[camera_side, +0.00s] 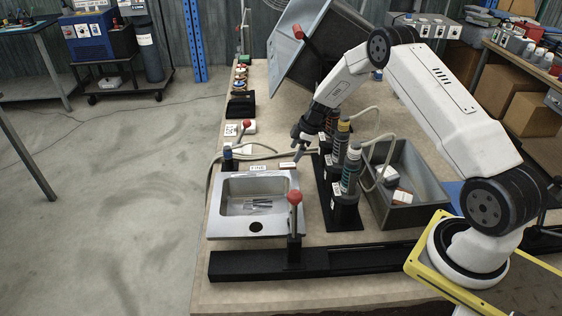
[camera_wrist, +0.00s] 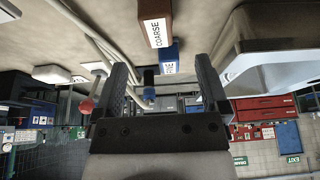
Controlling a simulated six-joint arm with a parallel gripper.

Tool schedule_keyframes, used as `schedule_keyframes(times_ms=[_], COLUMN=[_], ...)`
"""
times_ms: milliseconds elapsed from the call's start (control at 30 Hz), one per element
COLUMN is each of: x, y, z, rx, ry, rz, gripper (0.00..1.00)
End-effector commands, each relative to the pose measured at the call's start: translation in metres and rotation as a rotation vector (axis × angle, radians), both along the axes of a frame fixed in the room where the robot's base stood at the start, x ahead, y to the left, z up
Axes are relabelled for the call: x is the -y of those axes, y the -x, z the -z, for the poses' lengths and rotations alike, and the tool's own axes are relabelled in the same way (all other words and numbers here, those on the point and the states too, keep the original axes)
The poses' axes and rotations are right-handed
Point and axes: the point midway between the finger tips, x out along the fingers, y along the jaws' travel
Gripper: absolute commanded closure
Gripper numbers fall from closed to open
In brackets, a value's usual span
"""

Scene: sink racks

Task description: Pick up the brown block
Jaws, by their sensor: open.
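The brown block (camera_wrist: 157,20), labelled COARSE, is at the top centre of the wrist view, beyond the fingertips and cut by the frame edge. A blue block (camera_wrist: 170,57), labelled FINE, is close to it and shows between my fingers. My gripper (camera_wrist: 161,64) is open, its two dark fingers apart with nothing held. In the side view my gripper (camera_side: 299,148) points down near the sink's back right corner. A small white-labelled block (camera_side: 287,165) lies just below it; its colour is hard to tell there.
The metal sink (camera_side: 245,205) is in front, with a red-knobbed lever (camera_side: 294,198) near it. Several bottles in black holders (camera_side: 345,185) and a grey bin (camera_side: 410,185) stand to the right. A hose (camera_side: 222,165) curves behind the sink.

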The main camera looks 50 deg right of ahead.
Motion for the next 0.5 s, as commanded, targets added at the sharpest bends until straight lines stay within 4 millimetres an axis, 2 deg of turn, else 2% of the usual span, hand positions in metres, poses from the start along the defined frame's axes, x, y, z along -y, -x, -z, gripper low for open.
schedule_keyframes(times_ms=[300, 500], x=[-0.006, -0.007], y=[-0.005, -0.007], z=[0.018, 0.024], rx=[-0.001, 0.000], ry=[-0.001, 0.000], rz=[0.000, 0.000], gripper=[0.06, 0.06])
